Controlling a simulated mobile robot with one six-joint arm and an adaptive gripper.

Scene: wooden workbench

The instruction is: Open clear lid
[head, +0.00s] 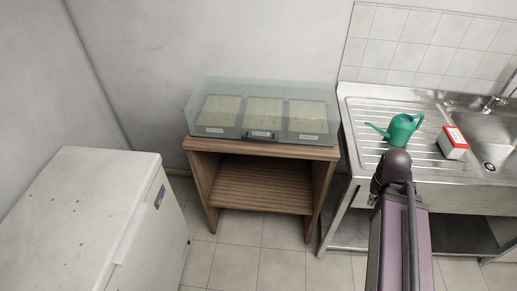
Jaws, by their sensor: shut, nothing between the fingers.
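The clear lid (262,88) is a see-through, slightly greenish cover on a case on top of the wooden bench (213,170). It looks shut, and a small dark handle (261,135) sits at the middle of its front edge. Under it, three pale labelled panels show side by side: left (220,109), middle (264,111) and right (307,116). My arm rises at the lower right, in front of the sink unit and apart from the lid. My gripper is not visible.
A white chest (85,215) stands at the lower left. A steel sink unit (365,120) stands to the right, with a green watering can (401,129) and a red-and-white box (453,143) on it. Tiled floor (245,262) lies clear before the bench.

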